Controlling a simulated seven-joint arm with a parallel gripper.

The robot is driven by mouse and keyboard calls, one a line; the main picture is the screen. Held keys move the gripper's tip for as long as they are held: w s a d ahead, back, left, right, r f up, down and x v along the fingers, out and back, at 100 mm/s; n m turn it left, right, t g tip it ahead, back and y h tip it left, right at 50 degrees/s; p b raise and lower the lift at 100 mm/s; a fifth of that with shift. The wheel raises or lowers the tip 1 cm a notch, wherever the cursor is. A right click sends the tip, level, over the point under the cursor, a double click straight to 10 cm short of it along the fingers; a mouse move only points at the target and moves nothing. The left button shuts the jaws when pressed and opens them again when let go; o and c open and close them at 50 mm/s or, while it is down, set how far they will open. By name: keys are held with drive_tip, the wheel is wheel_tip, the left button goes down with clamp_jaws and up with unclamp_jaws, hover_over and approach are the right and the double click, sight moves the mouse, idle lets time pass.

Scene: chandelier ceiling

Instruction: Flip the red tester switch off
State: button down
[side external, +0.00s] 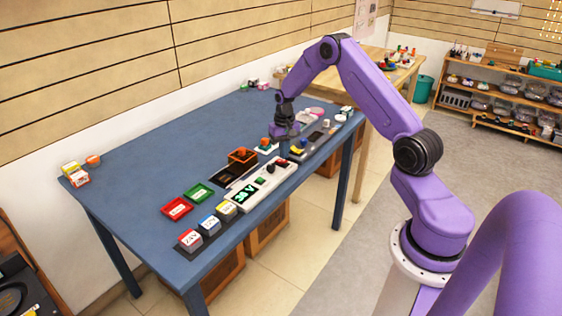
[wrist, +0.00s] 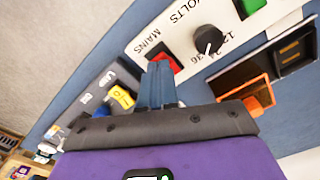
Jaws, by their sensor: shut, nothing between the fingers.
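The red switch (wrist: 166,61) sits on the white tester panel (wrist: 170,32), beside the printed word MAINS in the wrist view. My gripper (wrist: 160,68) is shut and empty. Its blue fingertips overlap the near edge of the red switch in that view; I cannot tell whether they touch it. I cannot tell which way the switch is tilted. In the side view my gripper (side external: 285,133) hangs over the blue table, behind the far end of the tester (side external: 246,207), whose green display reads 36 V. The switch is too small there to make out clearly.
A black knob (wrist: 208,40) and a green part (wrist: 249,7) are on the same panel. An orange tray (wrist: 247,91) lies to the right of my fingers, and a grey unit with a yellow part (wrist: 122,97) to the left. Red (side external: 177,208) and green (side external: 199,192) trays lie farther along the table.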

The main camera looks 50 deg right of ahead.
drive_tip(key=shift+f, duration=0.9)
idle(0.4)
drive_tip(key=shift+r, duration=3.55)
